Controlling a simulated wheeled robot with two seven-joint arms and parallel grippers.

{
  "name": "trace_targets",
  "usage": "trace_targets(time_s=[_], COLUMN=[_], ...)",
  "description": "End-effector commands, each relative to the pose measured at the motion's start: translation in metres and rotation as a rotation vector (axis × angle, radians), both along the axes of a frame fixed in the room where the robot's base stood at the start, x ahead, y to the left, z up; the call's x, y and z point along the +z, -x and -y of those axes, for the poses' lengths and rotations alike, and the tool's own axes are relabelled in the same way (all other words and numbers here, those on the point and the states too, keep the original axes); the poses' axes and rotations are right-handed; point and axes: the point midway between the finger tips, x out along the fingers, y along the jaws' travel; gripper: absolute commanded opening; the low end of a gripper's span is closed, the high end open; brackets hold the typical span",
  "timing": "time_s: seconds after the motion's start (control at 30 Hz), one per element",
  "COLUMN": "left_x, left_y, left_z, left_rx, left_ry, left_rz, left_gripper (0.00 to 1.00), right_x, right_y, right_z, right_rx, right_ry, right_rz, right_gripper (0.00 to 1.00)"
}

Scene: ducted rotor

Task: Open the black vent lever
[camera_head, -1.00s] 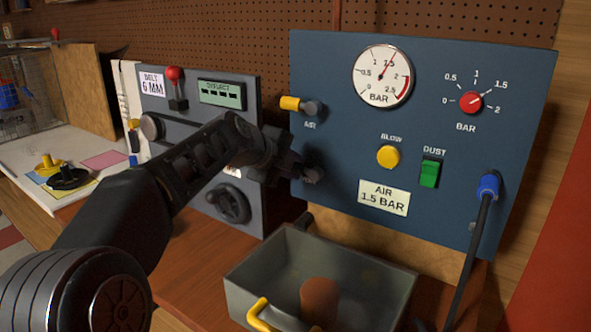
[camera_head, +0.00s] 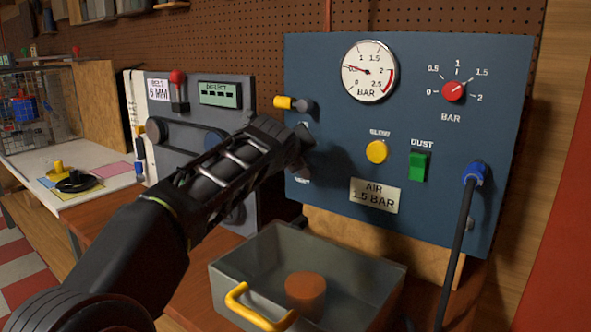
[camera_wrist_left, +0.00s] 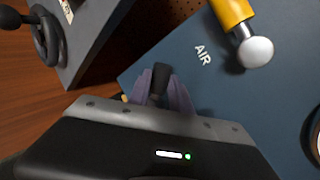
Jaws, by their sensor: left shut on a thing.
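My left gripper (camera_head: 300,145) is at the left side of the blue panel (camera_head: 400,110), below the yellow air lever (camera_head: 285,102). In the left wrist view its two fingers (camera_wrist_left: 159,90) are shut on the black vent lever (camera_wrist_left: 160,76), whose dark end shows between the fingertips. In the head view the gripper hides most of the vent lever. A partly readable label shows just below the gripper. The pressure gauge (camera_head: 369,71) needle points near 0.5. My right gripper is not in view.
A grey open bin (camera_head: 235,283) with a yellow handle stands below the panel and holds a brown round piece (camera_head: 305,290). A grey machine (camera_head: 200,128) stands left behind my arm. A blue plug and black cable (camera_head: 458,250) hang at the panel's right.

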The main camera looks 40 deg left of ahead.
Motion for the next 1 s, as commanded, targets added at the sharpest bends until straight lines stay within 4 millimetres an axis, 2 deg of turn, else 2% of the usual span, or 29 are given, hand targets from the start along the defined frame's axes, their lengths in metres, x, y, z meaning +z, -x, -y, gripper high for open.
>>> trace_targets(time_s=[0.03, 0.5, 0.73, 1.0], left_x=[-0.007, -0.003, -0.002, 0.000], left_y=[-0.001, -0.003, -0.004, -0.004], left_z=[0.003, 0.022, 0.030, 0.033], left_rx=[-0.004, -0.003, -0.004, -0.002], left_ry=[-0.045, -0.479, -0.637, -0.727], left_rz=[-0.007, -0.054, -0.072, -0.083], left_gripper=[0.00, 0.00, 0.00, 0.00], right_x=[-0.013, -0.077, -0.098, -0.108], right_y=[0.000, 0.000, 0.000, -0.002], right_z=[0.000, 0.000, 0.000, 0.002], right_rx=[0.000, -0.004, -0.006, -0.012], right_ry=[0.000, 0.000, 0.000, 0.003], right_rz=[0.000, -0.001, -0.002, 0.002], right_gripper=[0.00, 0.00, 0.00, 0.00])
